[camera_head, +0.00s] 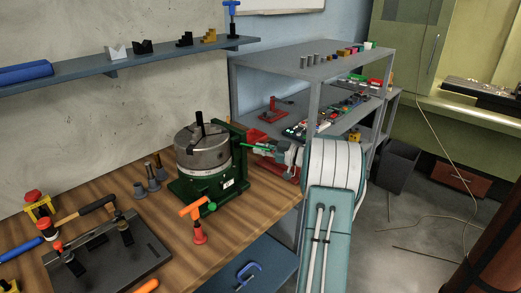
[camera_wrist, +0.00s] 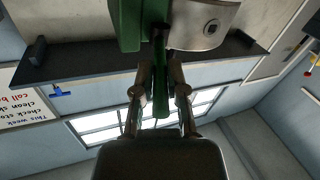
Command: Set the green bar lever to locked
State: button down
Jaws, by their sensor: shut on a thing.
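A green machine fixture (camera_head: 205,185) with a round grey chuck (camera_head: 203,150) stands on the wooden bench. The green bar lever (camera_head: 254,148) sticks out from its right side, roughly level, toward my gripper (camera_head: 279,152). In the wrist view the green bar lever (camera_wrist: 161,106) runs between the two fingers of my gripper (camera_wrist: 160,92), which are shut on it. The lever's root is dark and partly hidden by the green body above it. I cannot read any locked or unlocked mark.
An orange-handled tool (camera_head: 198,210) stands in front of the fixture. Several grey posts (camera_head: 139,190) stand left of it. A clamp plate (camera_head: 105,260) lies at the front left. A grey shelf rack (camera_head: 300,62) stands close behind my arm.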

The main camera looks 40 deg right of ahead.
jog(key=c, duration=0.7)
grip_release()
jog(key=shift+w+d+f, duration=0.1)
jog(key=shift+d, duration=0.05)
jog(key=v, duration=1.2)
jog(key=shift+d, duration=0.1)
jog(key=shift+w, duration=0.1)
